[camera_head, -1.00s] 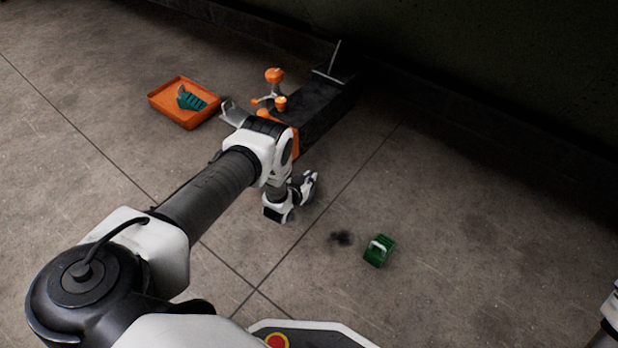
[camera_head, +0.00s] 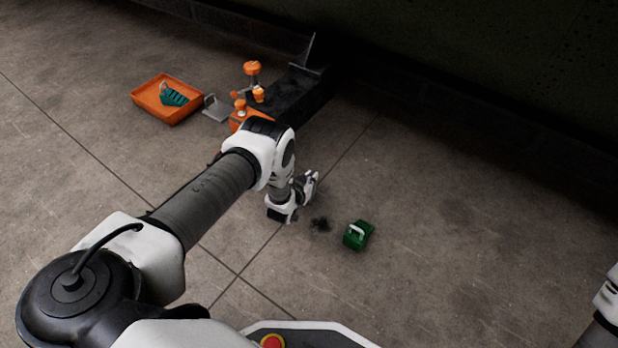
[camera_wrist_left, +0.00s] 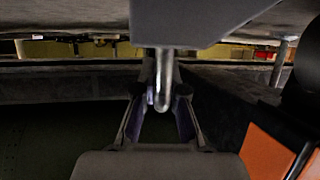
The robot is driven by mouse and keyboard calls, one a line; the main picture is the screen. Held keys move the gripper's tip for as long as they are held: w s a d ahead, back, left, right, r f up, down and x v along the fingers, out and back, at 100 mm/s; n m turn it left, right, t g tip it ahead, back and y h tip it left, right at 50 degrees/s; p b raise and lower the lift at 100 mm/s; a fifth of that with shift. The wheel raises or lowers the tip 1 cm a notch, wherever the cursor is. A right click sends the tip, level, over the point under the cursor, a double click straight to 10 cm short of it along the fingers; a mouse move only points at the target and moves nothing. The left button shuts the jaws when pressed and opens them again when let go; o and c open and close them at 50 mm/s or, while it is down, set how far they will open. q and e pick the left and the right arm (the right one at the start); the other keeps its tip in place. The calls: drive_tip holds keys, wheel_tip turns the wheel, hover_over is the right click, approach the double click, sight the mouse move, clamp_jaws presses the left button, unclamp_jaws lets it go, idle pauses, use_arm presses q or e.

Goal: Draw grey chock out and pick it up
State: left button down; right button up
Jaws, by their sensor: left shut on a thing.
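My left gripper (camera_head: 310,184) is low over the floor, to the right of and nearer than the black stand. In the left wrist view, its two fingers (camera_wrist_left: 160,118) are closed on a bright metal handle (camera_wrist_left: 163,80). The handle belongs to a grey block (camera_wrist_left: 200,18), which I take as the grey chock, filling the top middle of that view. In the head view this block is hidden or cannot be told from my gripper. My right gripper is out of view.
A green block (camera_head: 358,236) with a pale handle lies right of a dark floor stain (camera_head: 320,224). An orange tray (camera_head: 148,109) holds a teal piece (camera_head: 173,95). A grey handled item (camera_head: 215,108) lies beside the black stand (camera_head: 290,92). The right floor is clear.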

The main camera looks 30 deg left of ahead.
use_arm(q)
drive_tip(key=c, duration=1.2)
unclamp_jaws()
drive_tip(key=shift+s, duration=0.1)
drive_tip(key=v, duration=1.1)
drive_tip(key=shift+s+d+r, duration=0.1)
drive_tip(key=shift+s+r, duration=0.05)
drive_tip(key=shift+s, duration=0.2)
